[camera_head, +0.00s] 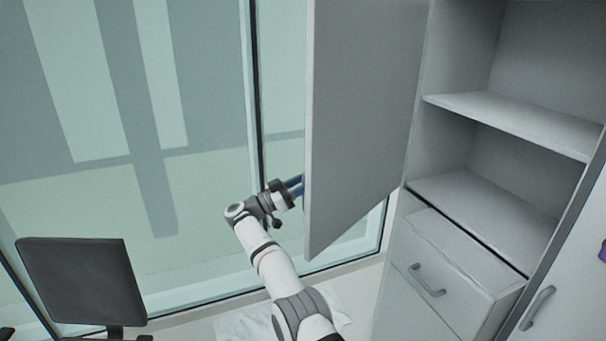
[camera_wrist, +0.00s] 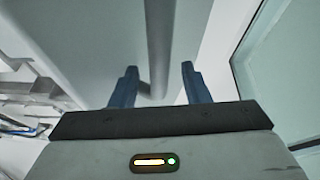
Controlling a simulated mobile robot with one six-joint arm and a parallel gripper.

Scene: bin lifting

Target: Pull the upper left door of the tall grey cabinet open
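The upper left door (camera_head: 362,120) of the tall grey cabinet (camera_head: 421,150) stands swung wide open, with the shelves behind it exposed. My gripper (camera_head: 298,184) is on the door's outer side, left of its free edge, and the fingertips are partly hidden by the door. In the wrist view my gripper (camera_wrist: 159,67) has its two blue fingers apart. A grey vertical bar (camera_wrist: 161,40), seemingly the door handle, lies between them with a gap on each side. The door's grey face (camera_wrist: 100,50) also shows there. Contact with the bar cannot be told.
An open shelf (camera_head: 520,120) and a partly pulled-out drawer (camera_head: 460,255) are in the cabinet. A lower right door (camera_head: 570,290) has a handle. A glass wall (camera_head: 200,120) stands behind my arm. A dark chair (camera_head: 80,280) is at the lower left.

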